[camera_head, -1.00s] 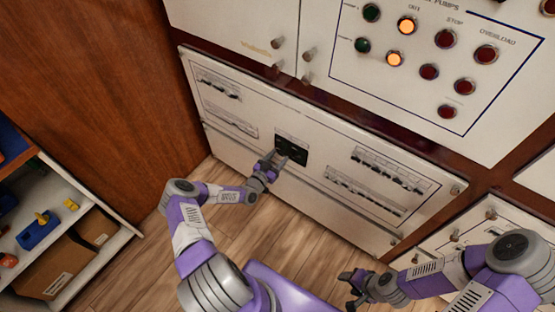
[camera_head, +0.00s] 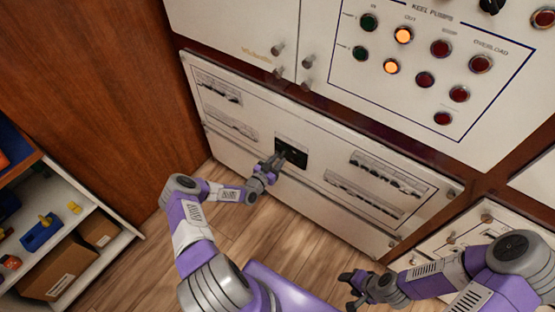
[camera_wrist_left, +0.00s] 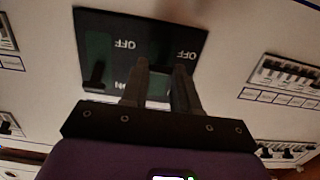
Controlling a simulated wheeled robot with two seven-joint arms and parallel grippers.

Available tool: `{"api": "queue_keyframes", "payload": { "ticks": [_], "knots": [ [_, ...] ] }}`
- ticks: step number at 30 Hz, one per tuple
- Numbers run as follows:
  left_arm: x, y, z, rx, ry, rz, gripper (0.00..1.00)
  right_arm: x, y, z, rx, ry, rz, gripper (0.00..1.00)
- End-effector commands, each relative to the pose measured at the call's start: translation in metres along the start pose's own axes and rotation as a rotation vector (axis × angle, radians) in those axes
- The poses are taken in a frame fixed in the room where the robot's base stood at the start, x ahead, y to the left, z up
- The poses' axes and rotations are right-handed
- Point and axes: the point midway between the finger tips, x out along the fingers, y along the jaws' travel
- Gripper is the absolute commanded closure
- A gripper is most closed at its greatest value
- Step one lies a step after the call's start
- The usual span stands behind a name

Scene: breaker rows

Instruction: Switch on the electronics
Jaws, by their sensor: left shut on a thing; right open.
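The black breaker panel (camera_head: 292,150) is set in the white cabinet front, with OFF lettering and green areas visible in the left wrist view (camera_wrist_left: 100,22). A dark switch lever (camera_wrist_left: 96,76) shows at the panel's left in that view, apart from my fingers. My left gripper (camera_head: 275,163) is at the panel, with its fingers (camera_wrist_left: 161,66) over the panel's right part. It is shut on a switch there, which the fingers largely hide. My right gripper (camera_head: 352,288) is open and empty, low above the floor, away from the panel.
Breaker rows (camera_head: 390,172) lie to the right of the panel, and more rows (camera_head: 218,88) to the left. Above is a pump panel with lit and dark lamps (camera_head: 403,35). A shelf with boxes (camera_head: 60,270) stands at the left. The wooden floor is clear.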

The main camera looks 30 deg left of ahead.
Motion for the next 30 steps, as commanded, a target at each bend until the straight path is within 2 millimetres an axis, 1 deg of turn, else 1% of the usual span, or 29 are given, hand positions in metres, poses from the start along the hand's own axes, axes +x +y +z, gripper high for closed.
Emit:
{"api": "queue_keyframes", "payload": {
  "ticks": [1,6,12,15,18,22,30],
  "knots": [
    [-0.001,0.0,-0.009,0.004,-0.032,0.003,1.0,-0.013,-0.005,0.001,0.0,0.0,0.0,0.45],
    [-0.003,0.001,-0.02,0.005,-0.168,0.004,1.0,-0.04,-0.015,0.002,0.0,0.0,0.0,0.45],
    [-0.003,0.0,-0.03,0.008,-0.357,0.004,1.0,-0.067,-0.025,0.003,0.0,0.0,0.0,0.45],
    [-0.002,0.0,-0.035,0.009,-0.45,0.003,1.0,-0.077,-0.029,0.003,0.0,0.0,0.0,0.45],
    [0.0,0.0,-0.04,0.009,-0.544,0.002,1.0,-0.083,-0.031,0.004,0.0,0.0,0.0,0.45],
    [0.002,0.0,-0.044,0.009,-0.663,0.001,1.0,-0.086,-0.032,0.004,0.0,0.0,0.0,0.45],
    [0.008,0.0,-0.051,0.005,-0.867,-0.001,1.0,-0.081,-0.03,0.004,0.0,0.0,0.0,0.45]
  ]
}}
